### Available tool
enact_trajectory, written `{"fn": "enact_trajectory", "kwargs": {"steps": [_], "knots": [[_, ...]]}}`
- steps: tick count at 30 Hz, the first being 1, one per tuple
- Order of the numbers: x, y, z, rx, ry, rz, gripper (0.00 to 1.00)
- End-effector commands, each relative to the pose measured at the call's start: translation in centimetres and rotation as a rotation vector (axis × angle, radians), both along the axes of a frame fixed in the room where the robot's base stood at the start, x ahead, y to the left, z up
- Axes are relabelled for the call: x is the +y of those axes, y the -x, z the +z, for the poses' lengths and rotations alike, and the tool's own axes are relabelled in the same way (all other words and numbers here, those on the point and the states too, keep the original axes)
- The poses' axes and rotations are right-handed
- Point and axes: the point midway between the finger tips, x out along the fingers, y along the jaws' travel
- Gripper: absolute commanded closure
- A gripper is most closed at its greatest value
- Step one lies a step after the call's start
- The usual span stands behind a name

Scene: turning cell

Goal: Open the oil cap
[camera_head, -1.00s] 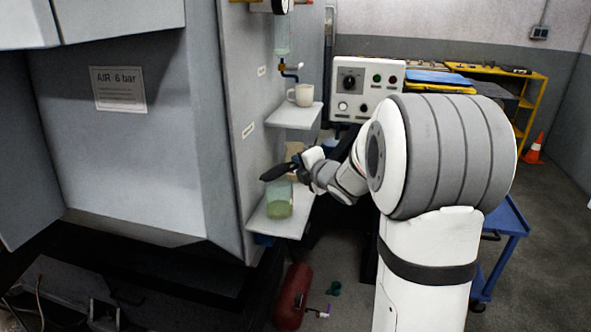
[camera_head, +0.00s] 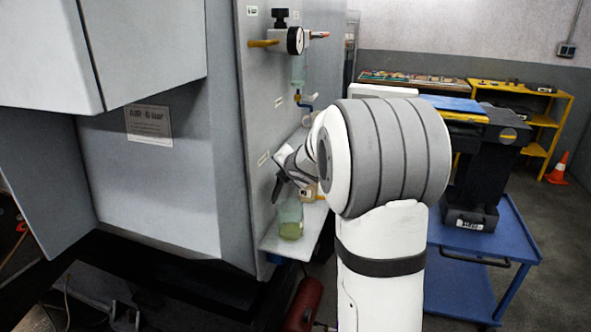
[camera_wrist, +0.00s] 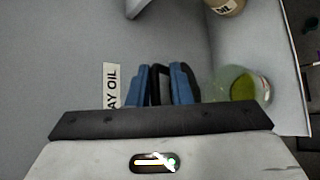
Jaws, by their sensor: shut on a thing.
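My gripper's two blue fingers show in the wrist view (camera_wrist: 161,84), closed on a black piece between them that looks like the oil cap (camera_wrist: 160,76). In the head view my gripper (camera_head: 279,186) is a dark shape by the machine wall, above and left of a clear oil container (camera_head: 291,219) with green-yellow oil. The container also shows in the wrist view (camera_wrist: 243,86), right of the fingers and apart from them; its top looks uncovered. A label reading "…AY OIL" (camera_wrist: 111,86) is on the wall left of the fingers. The cap's lower part is hidden by the palm.
The container stands on a pale shelf (camera_head: 283,241) with a beige bottle (camera_head: 308,193) marked OIL (camera_wrist: 225,7) behind it. A gauge (camera_head: 295,40) and a yellow-handled valve (camera_head: 263,43) stick out above. A blue cart (camera_head: 470,244) stands at right; a red cylinder (camera_head: 305,303) is below.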

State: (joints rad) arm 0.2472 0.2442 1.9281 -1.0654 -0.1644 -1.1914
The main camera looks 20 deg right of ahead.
Motion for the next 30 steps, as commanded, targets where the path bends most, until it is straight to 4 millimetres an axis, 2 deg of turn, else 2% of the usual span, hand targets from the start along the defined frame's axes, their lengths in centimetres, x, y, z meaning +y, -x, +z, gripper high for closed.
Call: {"fn": "enact_trajectory", "kwargs": {"steps": [21, 22, 25, 30], "knots": [[0.42, -0.65, 0.21, -0.003, -0.005, -0.002, 1.00], [0.42, -0.65, 0.21, -0.003, -0.005, -0.002, 0.79], [0.37, -0.61, 0.17, -0.002, -0.004, -0.003, 0.71], [0.27, -0.56, 0.15, -0.001, -0.003, -0.005, 0.70]]}}
